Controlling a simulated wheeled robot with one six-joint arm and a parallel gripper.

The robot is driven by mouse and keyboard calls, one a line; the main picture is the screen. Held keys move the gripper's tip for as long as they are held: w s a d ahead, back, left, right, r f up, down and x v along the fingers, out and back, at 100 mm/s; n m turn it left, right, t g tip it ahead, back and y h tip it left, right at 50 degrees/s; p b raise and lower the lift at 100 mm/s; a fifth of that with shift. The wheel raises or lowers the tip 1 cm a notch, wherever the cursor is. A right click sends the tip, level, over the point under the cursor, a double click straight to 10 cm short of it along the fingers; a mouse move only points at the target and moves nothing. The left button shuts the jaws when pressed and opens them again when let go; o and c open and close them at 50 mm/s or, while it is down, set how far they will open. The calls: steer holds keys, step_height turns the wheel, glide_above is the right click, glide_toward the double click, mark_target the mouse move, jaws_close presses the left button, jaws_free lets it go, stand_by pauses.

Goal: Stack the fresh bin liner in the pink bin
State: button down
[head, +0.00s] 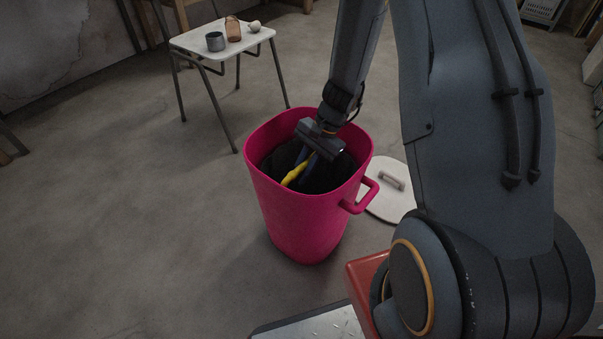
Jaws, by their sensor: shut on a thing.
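The pink bin (302,222) stands upright on the floor, open at the top, with a loop handle on its right side. My gripper (303,168) reaches down through the bin's mouth, its blue fingers inside the rim. It is shut on the fresh bin liner (333,178), which shows as a dark, bulky mass filling the upper part of the bin. A yellow strip (294,175) lies at the fingertips against the dark mass. The liner's lower part is hidden by the bin wall, and the exact grip is partly hidden by the gripper.
A white lid (386,196) with a grey handle lies on the floor right of the bin. A small table (212,37) behind left holds a grey mug (215,41), a brown bottle (233,29) and a small pale item (254,26). The floor at left is clear.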

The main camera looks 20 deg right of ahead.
steer(key=shift+f, duration=0.1)
steer(key=shift+f, duration=0.25)
steer(key=c, duration=1.7)
jaws_free()
steer(key=shift+c, duration=0.2)
steer(key=shift+r, duration=0.1)
steer(key=p+v, duration=0.4)
steer(key=v, duration=0.8)
steer(key=shift+r+p, duration=0.3)
steer(key=shift+p, duration=0.1)
steer(key=s+a+r+n+h, duration=0.1)
steer(key=s+a+r+n, duration=0.15)
steer(key=a, duration=0.25)
steer(key=s+a+r+n, duration=0.2)
steer(key=a+r, duration=0.2)
steer(key=a, duration=0.1)
steer(key=s+a+r+n+h, duration=0.1)
steer(key=s+a+r+n, duration=0.2)
steer(key=s, duration=0.4)
steer(key=s+a+r+n+h, duration=0.1)
steer(key=s+a+r+n, duration=0.2)
steer(key=s+a+n, duration=0.2)
steer(key=s+a+r+n+h, duration=0.1)
steer(key=s+a+r+n, duration=0.2)
steer(key=s+a+n, duration=0.2)
steer(key=s+a, duration=0.1)
steer(key=s, duration=0.2)
steer(key=shift+s+r+t, duration=0.25)
steer(key=shift+s+t, duration=0.05)
